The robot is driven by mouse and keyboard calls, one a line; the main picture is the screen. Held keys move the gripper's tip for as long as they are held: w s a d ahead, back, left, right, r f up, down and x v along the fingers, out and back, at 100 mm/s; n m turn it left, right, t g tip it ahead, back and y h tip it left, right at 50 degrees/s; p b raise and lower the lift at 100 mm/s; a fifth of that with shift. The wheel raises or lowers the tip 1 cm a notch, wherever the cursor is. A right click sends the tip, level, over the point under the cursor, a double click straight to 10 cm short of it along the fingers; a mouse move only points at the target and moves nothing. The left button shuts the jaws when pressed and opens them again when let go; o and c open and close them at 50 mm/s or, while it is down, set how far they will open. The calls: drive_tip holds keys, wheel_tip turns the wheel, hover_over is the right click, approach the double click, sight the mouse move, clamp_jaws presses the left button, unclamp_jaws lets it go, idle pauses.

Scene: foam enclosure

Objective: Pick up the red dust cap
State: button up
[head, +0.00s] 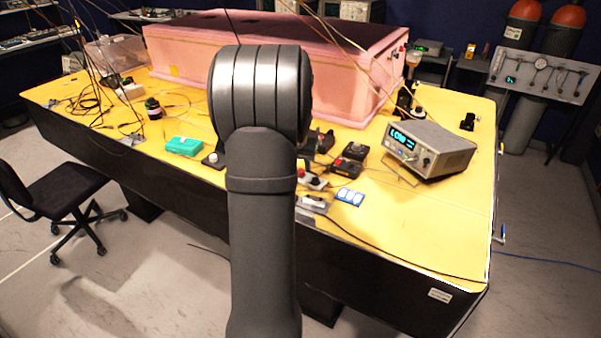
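My arm rises through the middle of the head view, and its large rounded joint covers part of the yellow table. My gripper is not visible; the arm hides whatever lies behind it. A small red spot (301,172) shows just right of my arm, among small devices near the table's front edge. It may be the red dust cap, but it is too small to tell.
The yellow table (455,225) holds a pink foam enclosure (355,95) at the back. A grey bench instrument (430,148) stands at right, a green box (184,146) at left. Dark devices (347,167) and blue-white cards (350,196) lie right of my arm. Cables hang overhead. The right front is mostly clear.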

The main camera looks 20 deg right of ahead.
drive_tip(key=x, duration=0.3)
drive_tip(key=shift+f, duration=0.1)
drive_tip(key=shift+a, duration=0.1)
drive_tip(key=c, duration=0.7)
